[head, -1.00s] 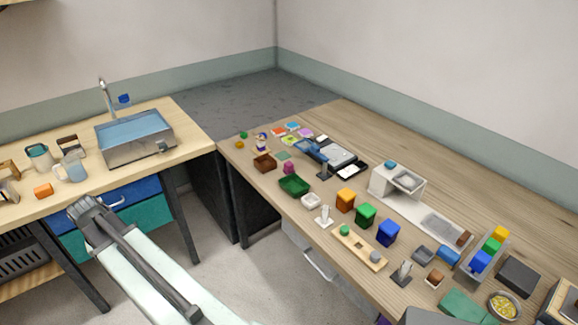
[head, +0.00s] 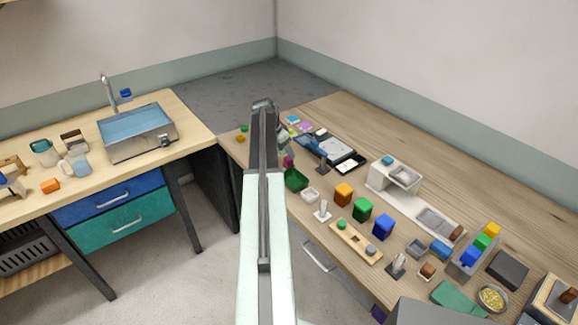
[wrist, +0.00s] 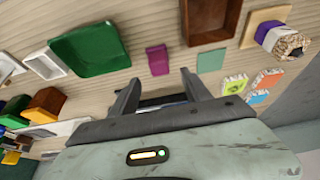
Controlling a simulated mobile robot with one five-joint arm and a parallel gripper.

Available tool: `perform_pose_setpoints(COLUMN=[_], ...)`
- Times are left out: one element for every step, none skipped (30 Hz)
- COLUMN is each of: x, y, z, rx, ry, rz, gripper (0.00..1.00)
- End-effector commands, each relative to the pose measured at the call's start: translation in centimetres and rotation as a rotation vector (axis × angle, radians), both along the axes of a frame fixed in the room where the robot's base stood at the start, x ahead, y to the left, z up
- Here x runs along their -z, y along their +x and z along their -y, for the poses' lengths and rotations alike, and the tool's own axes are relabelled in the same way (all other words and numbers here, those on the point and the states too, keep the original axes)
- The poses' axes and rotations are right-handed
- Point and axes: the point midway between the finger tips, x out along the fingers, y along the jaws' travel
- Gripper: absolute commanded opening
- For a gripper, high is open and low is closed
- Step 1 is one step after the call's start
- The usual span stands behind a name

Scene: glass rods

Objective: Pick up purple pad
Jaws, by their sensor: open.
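The purple pad (head: 305,127) is a small flat square at the far end of the right-hand table in the head view, beside a cyan pad (head: 292,119). My gripper (head: 285,142) is open and empty, above the table's far left part, a little left of and nearer than the purple pad. My arm hides some pads beside it. In the wrist view the open fingers (wrist: 160,84) point at the table near a magenta block (wrist: 157,60). Small coloured pads, one of them orange (wrist: 268,78), lie right of the fingers there; I cannot make out the purple one.
A dark green tray (wrist: 88,49), a brown box (wrist: 210,20) and a teal pad (wrist: 211,60) lie near the gripper. The table's back strip (head: 345,110) is clear.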

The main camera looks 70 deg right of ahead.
Motion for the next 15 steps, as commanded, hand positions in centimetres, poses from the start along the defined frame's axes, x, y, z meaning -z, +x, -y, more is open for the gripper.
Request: perform_pose_setpoints(x=[1.0, 1.0, 0.8, 0.8, 0.9, 1.2, 1.6, 2.0, 2.7, 3.2, 3.8, 4.5, 5.0, 5.4, 5.8], y=[-0.1, -0.1, -0.1, -0.1, -0.1, -0.2, -0.2, -0.2, -0.3, -0.4, -0.4, -0.5, -0.7, -0.8, -0.9], z=[0.2, 0.2, 0.2, 0.2, 0.2, 0.3, 0.3, 0.4, 0.5, 0.6, 0.7, 0.8, 1.0, 1.2, 1.4], rx=[0.000, -0.001, -0.001, -0.001, -0.001, -0.001, -0.001, -0.001, -0.001, -0.001, -0.001, -0.001, 0.000, 0.000, 0.000], ry=[0.000, 0.000, 0.000, 0.000, 0.000, 0.000, 0.000, 0.001, 0.001, 0.001, 0.001, 0.001, 0.001, 0.001, 0.001], rz=[0.000, 0.000, 0.000, 0.000, 0.000, 0.000, 0.000, 0.000, 0.000, 0.000, 0.000, 0.000, 0.001, 0.001, 0.001], gripper=[0.56, 0.56, 0.56, 0.56, 0.56, 0.56, 0.56, 0.56, 0.56, 0.56, 0.56, 0.56, 0.56, 0.56, 0.56])
